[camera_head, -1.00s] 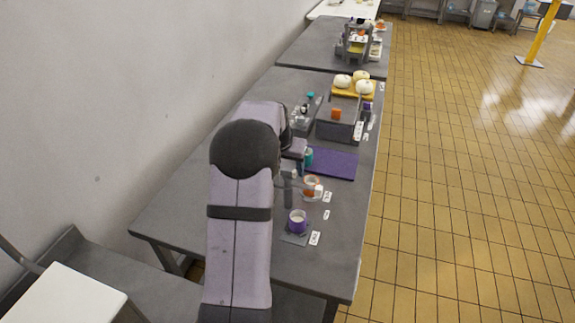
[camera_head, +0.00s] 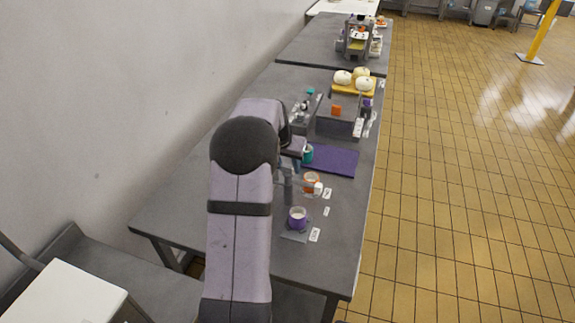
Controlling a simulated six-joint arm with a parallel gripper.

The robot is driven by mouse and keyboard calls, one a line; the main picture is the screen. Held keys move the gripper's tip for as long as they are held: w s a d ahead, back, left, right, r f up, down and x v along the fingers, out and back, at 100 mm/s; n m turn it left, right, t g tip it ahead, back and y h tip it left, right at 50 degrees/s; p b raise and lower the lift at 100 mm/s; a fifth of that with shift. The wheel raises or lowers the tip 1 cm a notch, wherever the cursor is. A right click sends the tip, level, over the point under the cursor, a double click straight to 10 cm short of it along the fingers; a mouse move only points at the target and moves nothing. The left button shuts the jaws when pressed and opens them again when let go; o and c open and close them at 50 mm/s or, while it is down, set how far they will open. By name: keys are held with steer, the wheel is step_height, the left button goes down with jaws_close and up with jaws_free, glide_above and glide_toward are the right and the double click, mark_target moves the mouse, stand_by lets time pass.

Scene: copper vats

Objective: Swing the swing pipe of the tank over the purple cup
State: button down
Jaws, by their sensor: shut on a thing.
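The purple cup (camera_head: 298,218) stands upright on a small grey plate near the front of the table, with pale contents or a pale inside. An orange-and-white cup (camera_head: 312,181) stands behind it. A small grey upright post (camera_head: 288,190) stands left of the orange cup, beside my gripper; it seems to be part of the tank with its swing pipe. My gripper (camera_head: 286,171) is shut on what looks like the swing pipe, behind and a little left of the purple cup. My own arm hides most of the tank, and the pipe's free end is too small to make out clearly.
A teal cup (camera_head: 307,153) stands at the left edge of a purple mat (camera_head: 333,160). Small white labels (camera_head: 315,235) lie along the right side. A grey bin (camera_head: 337,124) and a yellow tray (camera_head: 355,88) with pale round things stand farther back. The table's front is clear.

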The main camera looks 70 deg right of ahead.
steer(key=shift+w+f+m+g+b, duration=0.15)
steer(key=shift+m+g+b, duration=0.35)
steer(key=shift+m+b, duration=0.5)
steer(key=m+g, duration=0.1)
steer(key=m, duration=0.2)
steer(key=shift+w+d+y, duration=0.1)
steer(key=shift+y, duration=0.2)
steer(key=m, duration=0.1)
steer(key=m+g, duration=0.1)
steer(key=m, duration=0.1)
steer(key=m+y+p, duration=0.1)
steer(key=m, duration=0.1)
steer(key=shift+w+d+r+g, duration=0.1)
steer(key=shift+r+g, duration=0.15)
steer(key=shift+g, duration=0.05)
steer(key=shift+m+y, duration=0.3)
steer(key=c, duration=1.1)
jaws_free()
steer(key=b+v, duration=0.1)
steer(key=v, duration=0.6)
steer(key=shift+r+b, duration=0.1)
steer(key=shift+b, duration=0.3)
